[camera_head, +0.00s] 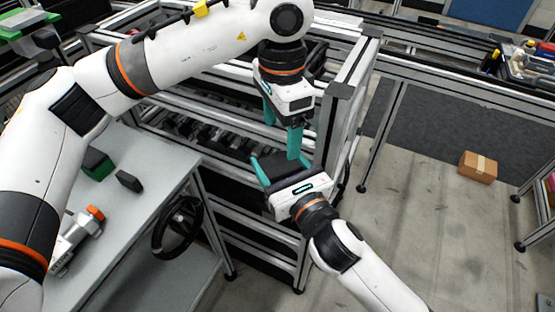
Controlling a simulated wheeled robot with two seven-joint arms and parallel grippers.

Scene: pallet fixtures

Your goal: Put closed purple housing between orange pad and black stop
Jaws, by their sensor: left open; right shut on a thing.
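My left gripper (281,134) comes down from above, over the front of the metal rack, with its teal fingers apart and nothing seen between them. My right gripper (280,162) is just below it, shut on a dark part (277,166) that shows between its teal fingers. The part looks nearly black; I cannot tell whether it is the purple housing. The two grippers are very close together, and I cannot tell whether they touch. No orange pad or black stop can be made out with certainty.
The metal rack (340,95) with rails stands around the grippers. A grey table (130,225) at left holds a green-and-black block (97,164), a small black block (129,181) and an orange-capped device (78,236). A cardboard box (478,167) lies on the open floor at right.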

